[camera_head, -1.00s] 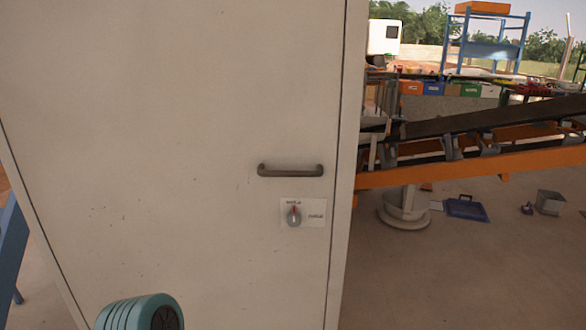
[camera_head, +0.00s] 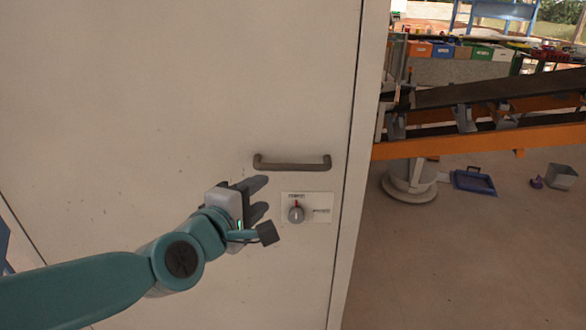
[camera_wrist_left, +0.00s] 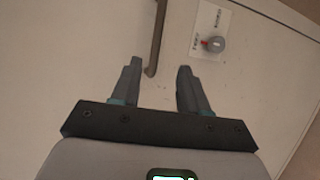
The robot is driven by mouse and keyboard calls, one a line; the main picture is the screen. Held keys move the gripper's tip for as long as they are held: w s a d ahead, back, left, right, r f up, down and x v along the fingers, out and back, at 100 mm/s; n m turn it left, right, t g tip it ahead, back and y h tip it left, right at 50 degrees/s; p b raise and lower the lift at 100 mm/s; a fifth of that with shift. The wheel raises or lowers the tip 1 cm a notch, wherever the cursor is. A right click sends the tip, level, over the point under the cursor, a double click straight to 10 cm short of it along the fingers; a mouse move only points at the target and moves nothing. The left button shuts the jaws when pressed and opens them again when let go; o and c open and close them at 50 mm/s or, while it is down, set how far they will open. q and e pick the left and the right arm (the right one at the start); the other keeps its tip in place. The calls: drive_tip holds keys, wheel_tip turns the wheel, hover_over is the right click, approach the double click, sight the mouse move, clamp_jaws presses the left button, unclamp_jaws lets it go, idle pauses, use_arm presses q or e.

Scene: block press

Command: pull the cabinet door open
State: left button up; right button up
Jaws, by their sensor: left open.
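The cabinet door (camera_head: 180,100) is a large off-white panel that looks closed in the head view. Its dark horizontal bar handle (camera_head: 292,163) is near the right edge. My left gripper (camera_head: 263,197) is open and empty, just below and left of the handle. In the left wrist view, one end of the handle (camera_wrist_left: 156,45) reaches down between the two open fingers (camera_wrist_left: 158,75); I cannot tell how far in front of them it is. A rotary knob (camera_head: 296,213) on a white label plate sits below the handle, and the knob also shows in the wrist view (camera_wrist_left: 214,44). My right gripper is not in view.
Right of the cabinet, an orange-framed conveyor (camera_head: 480,134) slopes upward to the right. A blue tray (camera_head: 473,181) and a grey bin (camera_head: 562,177) lie on the floor there. The floor in front of them is clear.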

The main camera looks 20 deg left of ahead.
sight(291, 168)
use_arm(q)
drive_tip(key=p+x, duration=0.1)
drive_tip(key=x, duration=0.9)
drive_tip(key=p+x, duration=0.1)
drive_tip(key=x, duration=0.4)
drive_tip(key=shift+w+r+p, duration=0.2)
drive_tip(key=shift+r+p, duration=0.1)
drive_tip(key=shift+w+f, duration=0.15)
drive_tip(key=shift+w, duration=0.15)
clamp_jaws()
